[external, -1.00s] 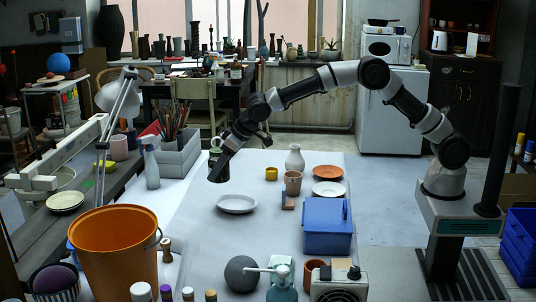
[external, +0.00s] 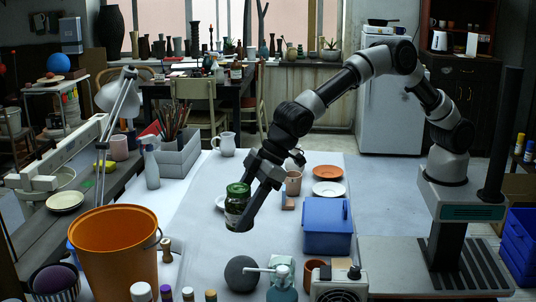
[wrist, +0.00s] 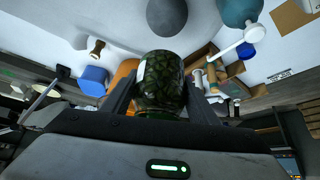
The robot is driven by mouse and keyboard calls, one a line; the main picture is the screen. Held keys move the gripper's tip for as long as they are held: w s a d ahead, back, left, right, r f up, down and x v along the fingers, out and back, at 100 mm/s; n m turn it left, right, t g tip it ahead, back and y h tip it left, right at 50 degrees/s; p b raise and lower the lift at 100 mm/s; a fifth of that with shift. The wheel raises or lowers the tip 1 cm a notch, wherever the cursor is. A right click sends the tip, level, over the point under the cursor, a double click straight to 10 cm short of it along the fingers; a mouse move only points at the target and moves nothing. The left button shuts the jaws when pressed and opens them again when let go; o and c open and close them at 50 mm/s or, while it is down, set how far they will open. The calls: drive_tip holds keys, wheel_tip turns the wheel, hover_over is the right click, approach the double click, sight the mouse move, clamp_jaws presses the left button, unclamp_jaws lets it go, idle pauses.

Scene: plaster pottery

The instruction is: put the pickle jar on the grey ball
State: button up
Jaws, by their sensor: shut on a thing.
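The pickle jar (external: 237,207) is a glass jar with a green lid and dark green contents. My gripper (external: 243,222) is shut on it and holds it in the air above the white table, up and behind the grey ball in the external view. In the wrist view the jar (wrist: 160,85) sits between the two fingers of my gripper (wrist: 160,98). The grey ball (external: 241,273) rests near the table's front edge, apart from the jar. It also shows in the wrist view (wrist: 167,16), beyond the jar.
A teal bottle with a white spout (external: 282,288) stands just right of the ball. A blue box (external: 327,236) is further right, and a grey heater-like box (external: 339,287) is at the front. An orange bucket (external: 115,255) stands left. The white table (external: 190,235) is clear left of the jar.

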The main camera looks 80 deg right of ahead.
wheel_tip(320, 180, down, 9)
drive_tip(key=shift+f+b, duration=0.2)
drive_tip(key=shift+b, duration=0.3)
drive_tip(key=shift+f, duration=0.1)
drive_tip(key=shift+f, duration=0.15)
drive_tip(key=o, duration=1.5)
